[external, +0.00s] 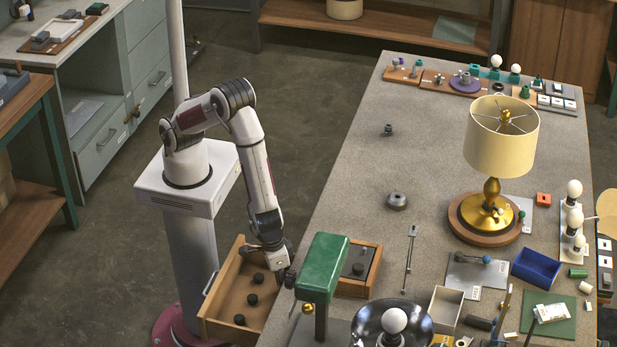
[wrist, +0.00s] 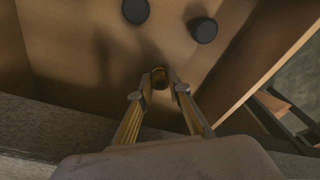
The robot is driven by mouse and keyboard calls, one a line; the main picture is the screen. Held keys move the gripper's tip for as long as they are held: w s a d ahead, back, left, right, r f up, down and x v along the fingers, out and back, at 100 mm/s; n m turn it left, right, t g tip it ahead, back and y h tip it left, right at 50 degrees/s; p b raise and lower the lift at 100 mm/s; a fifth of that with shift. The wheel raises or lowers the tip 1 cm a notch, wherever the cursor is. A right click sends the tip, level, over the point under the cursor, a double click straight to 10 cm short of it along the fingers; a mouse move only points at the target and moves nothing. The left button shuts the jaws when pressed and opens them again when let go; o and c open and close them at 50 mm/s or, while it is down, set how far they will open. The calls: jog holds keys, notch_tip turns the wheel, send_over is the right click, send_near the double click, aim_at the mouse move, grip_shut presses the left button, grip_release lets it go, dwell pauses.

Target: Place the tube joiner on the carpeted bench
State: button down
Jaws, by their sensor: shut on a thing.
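My gripper (wrist: 162,90) is shut on a small brass-coloured, ring-like piece, which looks like the tube joiner (wrist: 160,77). The piece sits between the fingertips, above the drawer floor. In the external view my gripper (external: 287,277) is at the right side of the open drawer, close to the bench edge, and the held piece cannot be made out there. The carpeted bench (external: 345,195) has a grey speckled top; its edge also shows at the lower left in the wrist view (wrist: 60,125).
The open wooden drawer (external: 222,292) holds several dark round pieces (external: 252,300). A green-topped stand (external: 322,262) is close right of my gripper. A brass lamp (external: 490,205) stands farther right. The bench's middle, around a grey round part (external: 397,200), is largely clear.

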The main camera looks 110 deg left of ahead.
jog(key=shift+f, duration=0.15)
jog(key=c, duration=1.9)
grip_release()
notch_tip(320, 180, up, 8)
jog(key=d, duration=0.1)
jog(key=shift+s+f, duration=0.15)
jog(key=shift+s, duration=0.25)
jog(key=shift+o, duration=0.6)
